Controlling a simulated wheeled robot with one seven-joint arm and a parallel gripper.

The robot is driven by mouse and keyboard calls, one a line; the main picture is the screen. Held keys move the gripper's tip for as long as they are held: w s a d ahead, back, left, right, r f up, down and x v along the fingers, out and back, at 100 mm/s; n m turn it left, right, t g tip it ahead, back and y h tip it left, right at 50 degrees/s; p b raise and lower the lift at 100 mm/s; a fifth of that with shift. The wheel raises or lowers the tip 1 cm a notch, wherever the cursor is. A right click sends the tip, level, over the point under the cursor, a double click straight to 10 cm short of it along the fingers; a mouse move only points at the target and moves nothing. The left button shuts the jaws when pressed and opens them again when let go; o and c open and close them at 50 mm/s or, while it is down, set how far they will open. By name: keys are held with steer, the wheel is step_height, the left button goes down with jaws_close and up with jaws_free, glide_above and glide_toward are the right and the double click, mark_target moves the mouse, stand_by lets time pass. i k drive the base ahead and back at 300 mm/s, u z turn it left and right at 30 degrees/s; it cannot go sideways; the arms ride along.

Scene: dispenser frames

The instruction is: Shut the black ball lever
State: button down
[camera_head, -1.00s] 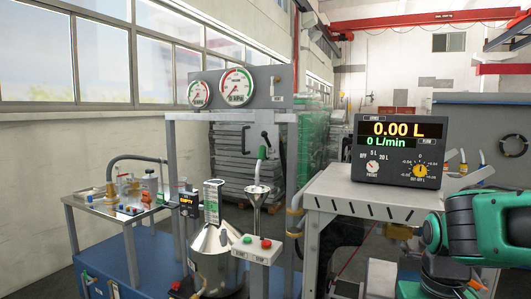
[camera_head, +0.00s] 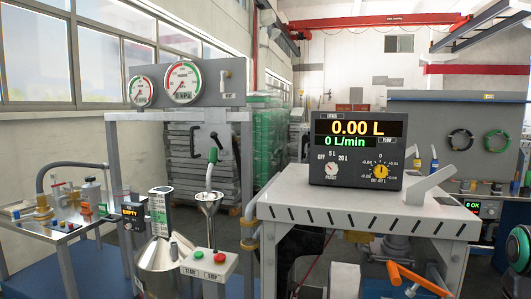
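A slim black lever (camera_head: 217,139) stands at the dispenser frame, just above the green-handled nozzle (camera_head: 213,156); it is small and I cannot make out a ball or how far it is turned. An orange-handled lever (camera_head: 418,279) sits low at the right, below the bench.
A digital meter (camera_head: 357,150) reading 0.00 L stands on the grey bench (camera_head: 290,207). Two gauges (camera_head: 183,82) top the frame. A start/stop box (camera_head: 208,263), funnel (camera_head: 209,201) and metal can (camera_head: 160,262) stand at lower left centre.

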mark_target(214, 135)
steer(key=z, duration=1.95)
steer(key=k, duration=1.1)
steer(key=u, duration=2.55)
steer(key=i, duration=0.8)
steer(key=u, duration=0.1)
